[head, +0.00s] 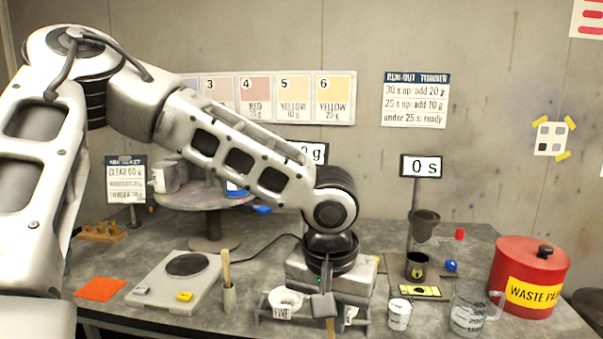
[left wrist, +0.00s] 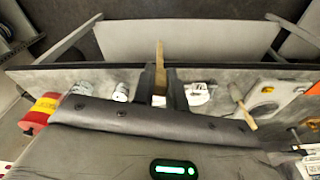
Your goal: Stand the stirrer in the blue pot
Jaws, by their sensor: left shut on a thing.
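My left gripper (head: 324,300) is low over the front of the bench, pointing down. It is shut on a flat wooden stick, which I take for the stirrer (head: 331,328); its end shows below the fingers. In the left wrist view the stirrer (left wrist: 159,62) sticks out between the dark fingers (left wrist: 161,88). A blue surface (head: 237,189), possibly the blue pot, shows on the round stand behind my left arm, which hides most of it. My right gripper is not in view.
A wooden-handled tool (head: 226,268) stands in a grey holder beside the scale (head: 165,285). To the right are a flow cup stand (head: 420,240), a glass beaker (head: 468,318) and a red waste can (head: 528,270).

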